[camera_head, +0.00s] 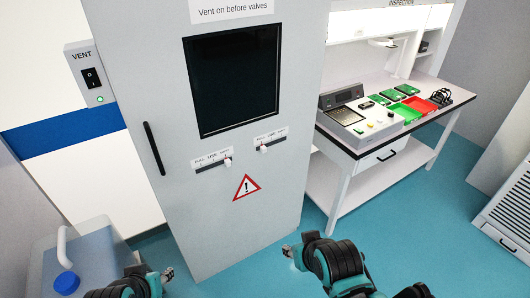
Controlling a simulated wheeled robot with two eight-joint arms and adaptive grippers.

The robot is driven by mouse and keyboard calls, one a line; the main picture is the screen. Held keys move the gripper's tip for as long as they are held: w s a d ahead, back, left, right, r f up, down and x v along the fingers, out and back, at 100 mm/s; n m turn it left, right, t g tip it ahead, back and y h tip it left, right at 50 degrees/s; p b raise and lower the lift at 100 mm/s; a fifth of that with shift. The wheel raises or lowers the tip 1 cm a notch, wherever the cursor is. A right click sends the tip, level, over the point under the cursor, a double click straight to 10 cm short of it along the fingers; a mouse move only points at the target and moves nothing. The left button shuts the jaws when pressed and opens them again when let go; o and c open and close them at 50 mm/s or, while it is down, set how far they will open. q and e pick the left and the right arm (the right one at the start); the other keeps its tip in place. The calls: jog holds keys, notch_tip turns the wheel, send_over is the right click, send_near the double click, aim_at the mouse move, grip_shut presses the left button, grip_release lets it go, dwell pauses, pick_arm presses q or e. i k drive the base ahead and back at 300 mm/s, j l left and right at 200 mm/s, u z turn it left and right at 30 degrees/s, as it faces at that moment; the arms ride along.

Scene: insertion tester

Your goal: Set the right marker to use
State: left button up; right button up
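The right marker (264,149) is a small pale knob on the right label strip (273,137) of the grey cabinet door. The strip appears to read FULL, USE, EMPTY, and the marker sits at its left end, below FULL. The left marker (228,162) sits at the right end of the left label strip (211,160). My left gripper (168,274) is low, left of the cabinet's base in the picture. My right gripper (288,251) is below and right of the door. Both are apart from the markers; their fingers are too small to judge.
The cabinet door (150,60) has a dark window (233,80), a black handle (154,148) and a warning triangle (246,187). A VENT switch box (91,75) is at left. A blue-capped jug (90,262) stands lower left. A workbench (385,130) stands right; floor between is clear.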

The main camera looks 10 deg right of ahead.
aim_at(263, 150)
jog(key=i+l+z, duration=0.55)
jog(key=i+l, duration=0.15)
jog(key=l, duration=0.15)
